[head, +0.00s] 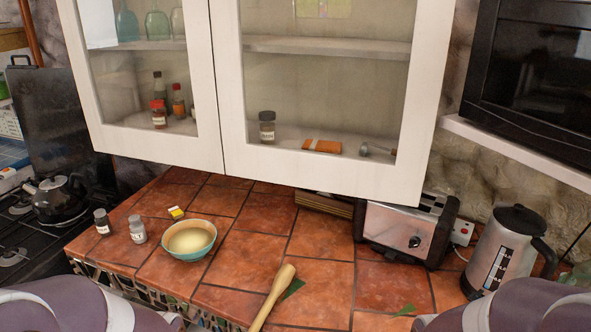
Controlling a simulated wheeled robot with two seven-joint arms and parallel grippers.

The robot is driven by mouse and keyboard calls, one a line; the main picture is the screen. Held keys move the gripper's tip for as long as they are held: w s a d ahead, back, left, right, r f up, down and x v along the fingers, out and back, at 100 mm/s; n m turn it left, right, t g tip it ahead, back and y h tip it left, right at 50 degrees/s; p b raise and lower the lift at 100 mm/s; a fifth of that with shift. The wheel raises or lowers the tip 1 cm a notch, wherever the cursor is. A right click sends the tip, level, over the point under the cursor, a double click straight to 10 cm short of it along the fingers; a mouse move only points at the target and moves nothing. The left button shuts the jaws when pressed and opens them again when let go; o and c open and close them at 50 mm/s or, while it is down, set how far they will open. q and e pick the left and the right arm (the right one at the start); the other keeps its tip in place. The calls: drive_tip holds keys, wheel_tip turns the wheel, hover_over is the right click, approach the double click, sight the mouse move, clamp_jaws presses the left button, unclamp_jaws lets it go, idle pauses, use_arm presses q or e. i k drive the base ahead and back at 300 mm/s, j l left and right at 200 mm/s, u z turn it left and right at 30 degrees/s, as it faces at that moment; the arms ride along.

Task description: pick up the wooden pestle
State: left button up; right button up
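The wooden pestle (273,298) is pale and slim, with a rounded, thicker upper end. It lies slanted on the orange tiled counter (325,295), and its lower end reaches the bottom edge of the head view. A dark green leaf-like piece lies against its right side. Neither of my grippers shows. Only grey and purple parts of my arms come in at the bottom left and bottom right corners, apart from the pestle.
A bowl (190,240) and two small jars (137,229) stand left of the pestle. A toaster (407,225) and a kettle (502,250) stand to the right. Glass-door cabinets (228,90) hang above the back. The tiles around the pestle are mostly clear.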

sight(283, 279)
drive_tip(key=i+j, duration=0.2)
drive_tip(key=j, duration=0.15)
drive_tip(key=i+j+z, duration=0.1)
drive_tip(key=j, duration=0.25)
drive_tip(key=i+j, duration=0.25)
drive_tip(key=j, duration=0.15)
drive_tip(key=i+j+z, duration=0.1)
drive_tip(key=j, duration=0.25)
